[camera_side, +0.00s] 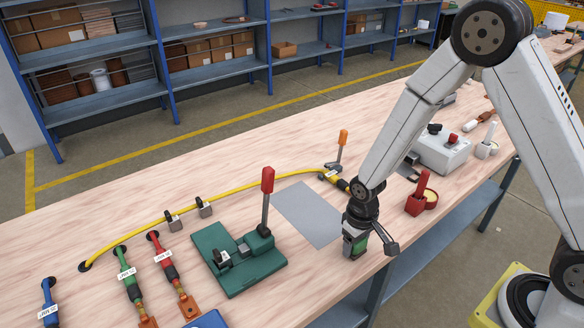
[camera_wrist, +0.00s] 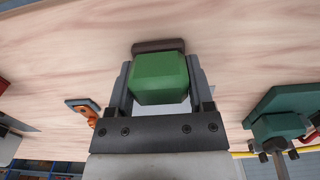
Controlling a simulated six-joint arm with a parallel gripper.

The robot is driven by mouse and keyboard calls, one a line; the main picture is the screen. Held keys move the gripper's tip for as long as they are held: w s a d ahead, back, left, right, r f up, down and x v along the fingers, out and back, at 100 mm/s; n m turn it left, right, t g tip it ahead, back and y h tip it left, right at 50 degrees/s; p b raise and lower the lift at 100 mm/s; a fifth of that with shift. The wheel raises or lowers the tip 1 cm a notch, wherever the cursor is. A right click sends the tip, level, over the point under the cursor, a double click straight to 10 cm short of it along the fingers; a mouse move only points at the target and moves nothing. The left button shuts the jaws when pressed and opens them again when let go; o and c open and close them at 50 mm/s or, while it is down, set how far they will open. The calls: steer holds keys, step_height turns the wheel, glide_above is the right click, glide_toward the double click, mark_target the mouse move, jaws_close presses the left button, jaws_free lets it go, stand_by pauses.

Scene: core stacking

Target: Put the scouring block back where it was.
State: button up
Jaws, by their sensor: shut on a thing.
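The scouring block (camera_wrist: 160,78) is green with a dark brown face at its far end. It sits between the two fingers of my gripper (camera_side: 357,244), which is shut on it. In the side view a strip of the green block (camera_side: 361,243) shows between the fingers, low over the wooden bench near its front edge. I cannot tell whether it touches the bench. A flat grey mat (camera_side: 307,212) lies to the left of the gripper; the block is beside the mat, not over it.
A green toggle clamp (camera_side: 238,262) with an upright red handle stands left of the mat. A yellow cable (camera_side: 130,238) runs behind it. A red holder (camera_side: 416,203) and a grey box (camera_side: 442,152) stand to the right. An orange-handled tool (camera_side: 341,146) stands behind the mat.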

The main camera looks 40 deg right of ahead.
steer(key=shift+f, duration=0.15)
steer(key=o, duration=1.2)
steer(key=shift+r, duration=6.15)
steer(key=shift+s, duration=0.1)
steer(key=s+d+r+t, duration=0.2)
steer(key=s+d, duration=0.1)
steer(key=s, duration=0.3)
steer(key=shift+s+d+t, duration=0.25)
steer(key=shift+s+t, duration=0.05)
